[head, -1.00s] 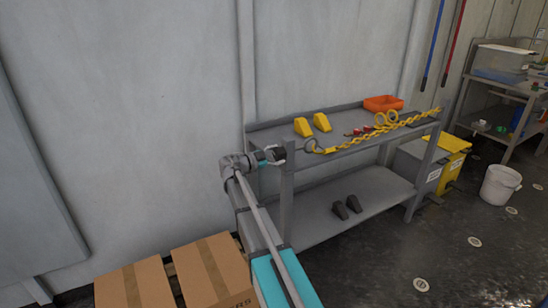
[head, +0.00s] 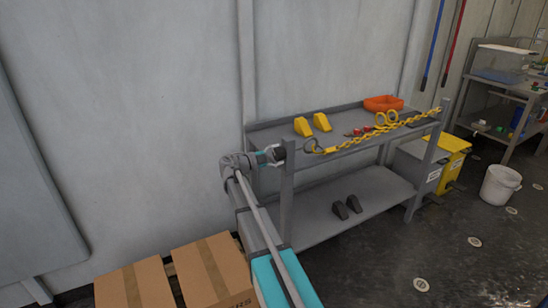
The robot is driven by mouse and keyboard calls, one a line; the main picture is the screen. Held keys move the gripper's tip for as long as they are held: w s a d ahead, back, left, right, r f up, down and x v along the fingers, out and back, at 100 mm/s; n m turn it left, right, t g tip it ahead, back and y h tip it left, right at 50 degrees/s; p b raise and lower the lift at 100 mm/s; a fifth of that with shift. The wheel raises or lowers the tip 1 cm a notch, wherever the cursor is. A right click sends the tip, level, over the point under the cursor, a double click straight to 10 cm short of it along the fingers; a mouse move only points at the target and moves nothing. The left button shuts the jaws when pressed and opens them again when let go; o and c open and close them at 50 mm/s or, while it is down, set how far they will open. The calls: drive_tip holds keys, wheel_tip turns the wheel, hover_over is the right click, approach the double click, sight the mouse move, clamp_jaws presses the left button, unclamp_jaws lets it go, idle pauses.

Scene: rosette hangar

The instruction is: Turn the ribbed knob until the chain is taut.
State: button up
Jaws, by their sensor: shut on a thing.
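The dark ribbed knob (head: 280,154) sits at the left end of the grey workbench (head: 290,172), by its front post. My gripper (head: 272,155) reaches it from the left and is shut on it; the fingers partly hide the knob. The yellow chain (head: 375,132) runs along the bench's front edge, from a dark ring or hook (head: 312,146) near the knob to the right post (head: 445,108). It looks nearly straight, with little sag visible at this size.
Two yellow wedges (head: 312,125), an orange tray (head: 383,103) and yellow rings (head: 387,119) are on the bench top. Dark wedges (head: 347,207) lie on the lower shelf. Cardboard boxes (head: 175,278) stand at the front left. A white bucket (head: 499,185) is on the floor at right.

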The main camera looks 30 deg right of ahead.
drive_tip(key=shift+w+m, duration=0.1)
drive_tip(key=shift+m, duration=1.8)
drive_tip(key=o, duration=1.1)
drive_tip(key=shift+d, duration=0.1)
drive_tip(key=shift+o, duration=0.2)
drive_tip(key=shift+n, duration=1.1)
drive_tip(key=n, duration=0.4)
drive_tip(key=shift+n, duration=0.3)
drive_tip(key=n, duration=0.6)
drive_tip(key=shift+n, duration=2.3)
